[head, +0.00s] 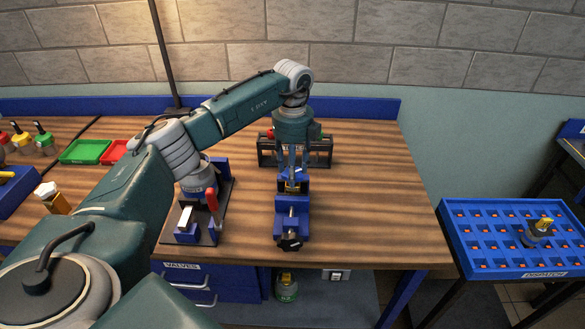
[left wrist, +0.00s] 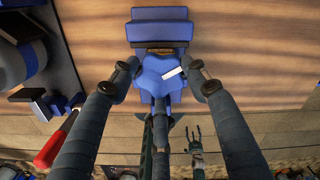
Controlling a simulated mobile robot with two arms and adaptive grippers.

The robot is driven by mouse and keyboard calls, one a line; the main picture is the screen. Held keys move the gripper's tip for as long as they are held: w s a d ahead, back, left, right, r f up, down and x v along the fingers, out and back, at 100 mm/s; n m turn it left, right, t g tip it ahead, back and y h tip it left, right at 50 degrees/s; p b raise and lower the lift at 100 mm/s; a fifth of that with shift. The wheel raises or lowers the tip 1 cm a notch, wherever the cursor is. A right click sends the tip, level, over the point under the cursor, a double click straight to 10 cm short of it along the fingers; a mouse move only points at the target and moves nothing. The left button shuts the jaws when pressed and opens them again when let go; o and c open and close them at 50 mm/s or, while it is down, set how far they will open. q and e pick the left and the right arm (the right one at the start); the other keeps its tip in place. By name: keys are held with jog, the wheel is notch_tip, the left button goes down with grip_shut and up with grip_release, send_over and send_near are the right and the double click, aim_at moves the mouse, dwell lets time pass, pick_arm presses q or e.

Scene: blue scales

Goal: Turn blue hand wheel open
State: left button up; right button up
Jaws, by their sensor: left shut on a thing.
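The blue hand wheel (left wrist: 160,72) is a lobed blue knob with a white pointer stripe, seen in the left wrist view. My left gripper (head: 293,178) reaches down over the vise from above. In the left wrist view, its two fingers (left wrist: 163,78) are closed against the left and right sides of the wheel. In the head view the fingers mostly hide the wheel. A small dark forked shape, probably my right gripper (left wrist: 195,138), shows beyond the table edge in the left wrist view.
A toggle clamp with a red handle (head: 212,199) stands left of the vise. A dark frame fixture (head: 322,150) is behind the gripper. Green (head: 84,151) and red trays lie at the left. The table right of the vise is clear; a blue rack (head: 470,258) stands beyond it.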

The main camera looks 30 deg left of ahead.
pick_arm(q)
jog(key=n, duration=0.6)
jog(key=shift+w+r+p, duration=0.1)
jog(key=shift+r+p, duration=0.05)
jog(key=shift+p, duration=0.25)
jog(key=n+p, duration=0.1)
jog(key=n, duration=0.4)
jog(key=shift+n, duration=0.4)
jog(key=shift+w, duration=0.1)
jog(key=o, duration=1.1)
jog(key=shift+o, duration=0.2)
notch_tip(320, 180, up, 12)
jog(key=shift+s, duration=0.2)
